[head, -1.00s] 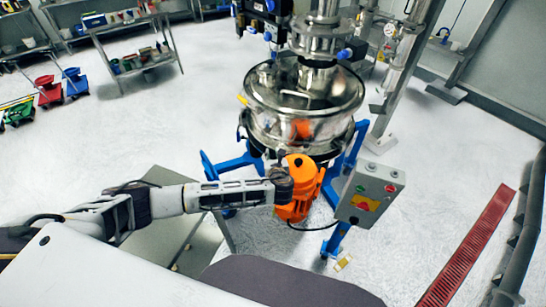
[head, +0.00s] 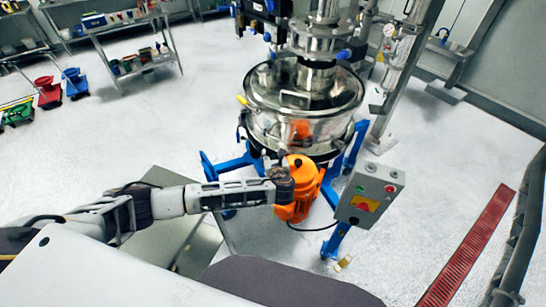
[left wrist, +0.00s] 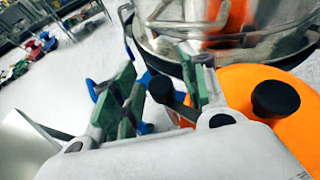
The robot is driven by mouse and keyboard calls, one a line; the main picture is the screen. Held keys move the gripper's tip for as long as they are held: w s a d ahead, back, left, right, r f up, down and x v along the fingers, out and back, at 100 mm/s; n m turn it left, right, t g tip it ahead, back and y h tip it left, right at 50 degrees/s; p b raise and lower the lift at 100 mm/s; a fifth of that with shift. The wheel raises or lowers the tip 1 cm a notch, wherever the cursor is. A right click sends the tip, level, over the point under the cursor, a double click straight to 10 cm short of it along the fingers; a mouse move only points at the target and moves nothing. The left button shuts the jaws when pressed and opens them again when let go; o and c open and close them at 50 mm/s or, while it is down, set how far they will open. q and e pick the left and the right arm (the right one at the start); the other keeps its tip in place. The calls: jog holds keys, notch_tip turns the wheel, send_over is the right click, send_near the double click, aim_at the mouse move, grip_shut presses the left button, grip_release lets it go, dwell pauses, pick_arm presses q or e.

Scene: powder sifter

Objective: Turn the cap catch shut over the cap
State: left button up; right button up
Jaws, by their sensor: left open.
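The steel powder sifter (head: 305,92) stands on a blue frame, with an orange motor (head: 305,192) at its front. My left gripper (head: 284,172) is at the motor's upper left side. In the left wrist view my left gripper (left wrist: 160,65) is open, with its green-padded fingers apart. A black round-ended lever (left wrist: 163,90) shows between the fingers; I cannot tell whether either finger touches it. It may be the cap catch. A black round cap (left wrist: 276,98) sits on the orange motor (left wrist: 240,82), right of the fingers. My right gripper is out of view.
A grey control box (head: 370,192) with buttons stands just right of the motor. Blue frame legs (head: 337,240) flank it. A steel table (head: 205,245) is below my left arm. Shelves (head: 140,55) and coloured buckets (head: 48,90) are far left. Open floor lies between.

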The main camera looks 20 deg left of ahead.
pick_arm(q)
jog(key=shift+s, duration=0.15)
jog(key=v, duration=1.1)
jog(key=shift+s+d+r, duration=0.2)
jog(key=shift+s, duration=0.05)
dwell(0.5)
